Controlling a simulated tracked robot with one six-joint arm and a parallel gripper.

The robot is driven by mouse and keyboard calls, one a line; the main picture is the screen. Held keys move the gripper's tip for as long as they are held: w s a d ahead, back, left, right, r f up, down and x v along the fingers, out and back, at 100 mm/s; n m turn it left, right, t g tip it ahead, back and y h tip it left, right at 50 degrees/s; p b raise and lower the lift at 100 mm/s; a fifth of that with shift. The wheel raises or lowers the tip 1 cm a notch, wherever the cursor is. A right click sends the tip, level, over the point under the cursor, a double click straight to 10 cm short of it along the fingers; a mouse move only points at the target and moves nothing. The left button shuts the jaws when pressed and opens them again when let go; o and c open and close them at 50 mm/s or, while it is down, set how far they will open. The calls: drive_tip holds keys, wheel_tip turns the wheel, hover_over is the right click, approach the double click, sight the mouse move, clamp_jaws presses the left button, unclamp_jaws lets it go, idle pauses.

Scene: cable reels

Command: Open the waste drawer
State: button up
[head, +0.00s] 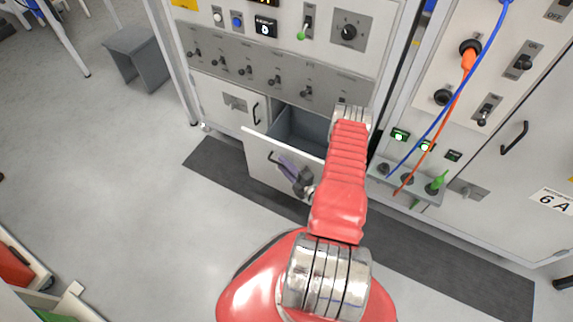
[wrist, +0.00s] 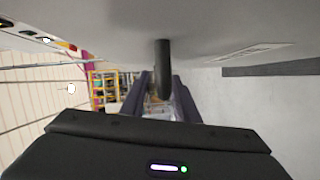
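The waste drawer (head: 262,160) is pulled out of the lower cabinet, and its grey empty-looking inside (head: 300,130) shows from above. Its white front stands well clear of the cabinet face. The dark drawer handle (head: 275,158) is on that front; in the wrist view the handle (wrist: 163,68) comes down between my fingers. My gripper (head: 289,168) is at the drawer front, with its purple-grey fingers closely either side of the handle. The fingers also show in the wrist view (wrist: 163,95). My red arm hides the drawer's right end.
A closed cabinet door with a black handle (head: 256,112) is left of the drawer. Blue and orange cables (head: 452,100) hang at the right panel. A dark floor mat (head: 215,165) runs along the cabinets. Open floor lies to the left.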

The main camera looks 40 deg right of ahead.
clamp_jaws()
idle(0.6)
